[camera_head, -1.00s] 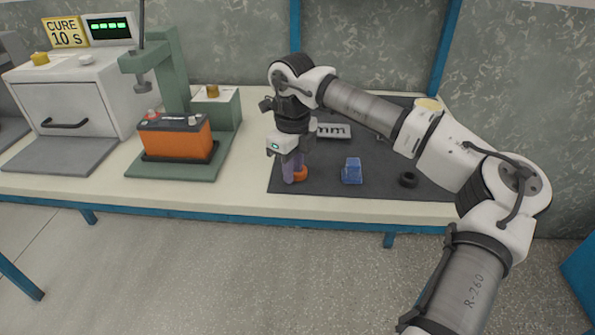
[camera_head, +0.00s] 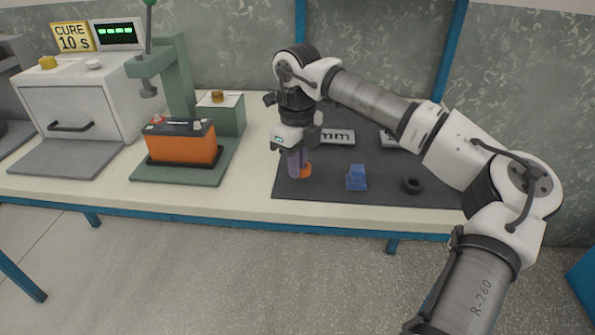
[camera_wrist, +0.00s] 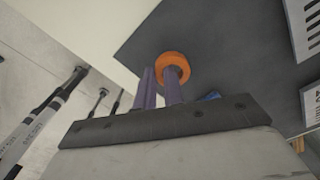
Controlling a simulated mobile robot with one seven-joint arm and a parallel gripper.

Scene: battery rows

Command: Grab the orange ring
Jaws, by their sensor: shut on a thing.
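The orange ring (camera_head: 306,170) is at the fingertips of my gripper (camera_head: 299,172), low over the front left part of the dark mat (camera_head: 330,190). In the wrist view the orange ring (camera_wrist: 172,66) sits around the tip of one purple finger, and the other finger is close beside it. My gripper (camera_wrist: 158,78) is shut on the ring's wall, one finger inside the hole and one outside. I cannot tell whether the ring touches the mat.
A blue block (camera_head: 356,178) and a black ring (camera_head: 411,186) lie on the mat to the right. A white label plate (camera_head: 337,136) lies behind. A green press (camera_head: 180,85) holding an orange battery (camera_head: 180,145) stands left, beside a white curing oven (camera_head: 85,100).

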